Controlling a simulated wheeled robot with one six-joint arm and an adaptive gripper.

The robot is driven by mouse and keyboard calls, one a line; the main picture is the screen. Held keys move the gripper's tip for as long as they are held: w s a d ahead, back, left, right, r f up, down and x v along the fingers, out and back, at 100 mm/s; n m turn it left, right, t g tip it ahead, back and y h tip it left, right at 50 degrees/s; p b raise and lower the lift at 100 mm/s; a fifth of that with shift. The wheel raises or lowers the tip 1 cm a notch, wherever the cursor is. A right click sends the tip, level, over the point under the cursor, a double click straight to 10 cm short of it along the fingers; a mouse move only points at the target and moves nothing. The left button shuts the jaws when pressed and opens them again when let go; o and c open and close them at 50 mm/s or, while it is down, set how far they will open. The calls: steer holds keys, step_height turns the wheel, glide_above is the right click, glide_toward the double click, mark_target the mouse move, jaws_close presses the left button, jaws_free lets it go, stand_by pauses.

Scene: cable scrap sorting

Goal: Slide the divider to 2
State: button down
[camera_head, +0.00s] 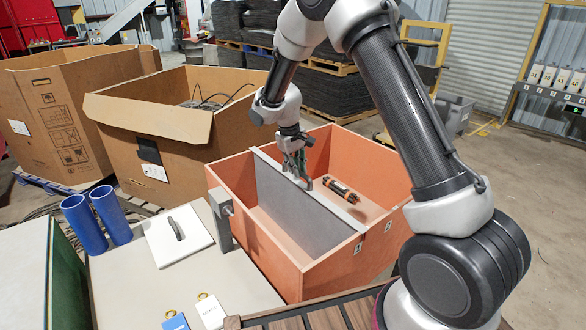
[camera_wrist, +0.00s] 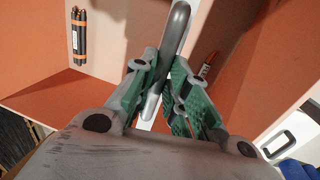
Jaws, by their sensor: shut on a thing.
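The divider (camera_head: 300,210) is a grey upright panel with a pale top edge, standing across the orange box (camera_head: 240,180). In the wrist view my gripper (camera_wrist: 152,92) is shut around a rounded grey handle (camera_wrist: 178,35) on the divider. The fingertips partly hide the handle.
A banded dark cable bundle (camera_head: 342,188) lies in the right compartment. The wrist view shows a small orange-banded piece (camera_wrist: 207,66) on the other side.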

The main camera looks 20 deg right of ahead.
steer(key=w+d, duration=0.5)
steer(key=d, duration=0.6)
steer(key=shift+d, duration=0.25)
steer(key=c, duration=1.4)
jaws_free()
steer(key=r, duration=0.4)
steer(key=a+r, duration=0.1)
steer(key=r, duration=0.3)
steer(key=s+a+r, duration=0.1)
steer(key=r, duration=0.3)
steer(key=shift+f, duration=0.1)
